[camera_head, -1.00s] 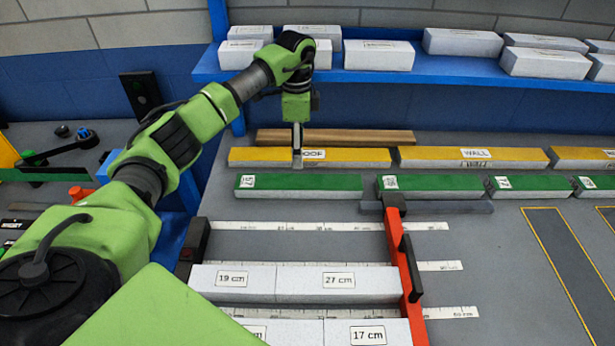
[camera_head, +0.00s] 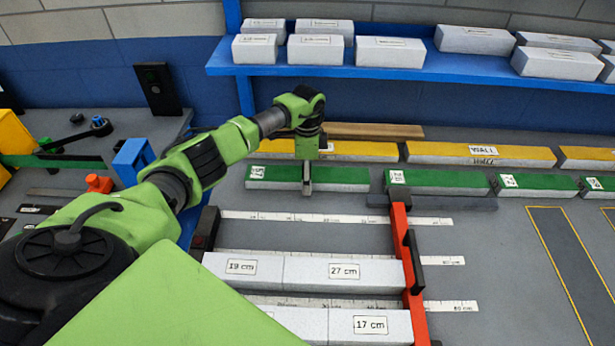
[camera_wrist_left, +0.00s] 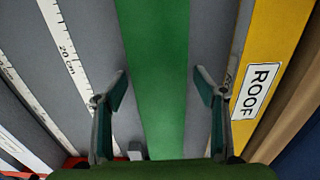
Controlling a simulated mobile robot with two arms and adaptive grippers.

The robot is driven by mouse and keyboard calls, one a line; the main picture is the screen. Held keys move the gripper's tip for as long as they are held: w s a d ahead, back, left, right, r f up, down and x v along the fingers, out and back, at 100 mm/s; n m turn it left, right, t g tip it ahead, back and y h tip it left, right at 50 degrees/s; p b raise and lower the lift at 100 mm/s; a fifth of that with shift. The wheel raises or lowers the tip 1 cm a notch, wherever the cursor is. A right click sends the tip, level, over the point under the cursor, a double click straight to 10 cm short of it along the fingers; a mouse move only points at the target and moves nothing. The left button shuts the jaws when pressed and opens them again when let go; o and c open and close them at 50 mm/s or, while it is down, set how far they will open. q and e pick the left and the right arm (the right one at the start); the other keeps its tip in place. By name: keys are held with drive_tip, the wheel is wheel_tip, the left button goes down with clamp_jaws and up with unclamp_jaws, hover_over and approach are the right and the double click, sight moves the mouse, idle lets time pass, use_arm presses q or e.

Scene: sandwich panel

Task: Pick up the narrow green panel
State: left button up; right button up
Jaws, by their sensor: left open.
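A row of green-topped panels runs across the table in the head view. The left one (camera_head: 345,176) is long and lies flat; beside it lie a second green panel (camera_head: 445,180), a shorter third one (camera_head: 535,185) and a partly cut-off fourth one (camera_head: 598,184). My left gripper (camera_head: 307,186) points down at the left green panel, hiding a strip of it. In the left wrist view, the open fingers (camera_wrist_left: 162,82) stand on either side of this green panel (camera_wrist_left: 158,45), with gaps and nothing held. My right gripper is in neither view.
Yellow panels (camera_head: 478,154) lie behind the green row, the nearest marked ROOF (camera_wrist_left: 259,90) in the wrist view. In front are a red bar (camera_head: 407,255), rulers (camera_head: 340,218) and white panels (camera_head: 300,270). A blue shelf (camera_head: 430,72) holds white blocks.

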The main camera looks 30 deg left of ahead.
use_arm(q)
drive_tip(key=c, duration=1.3)
drive_tip(key=shift+c, duration=0.2)
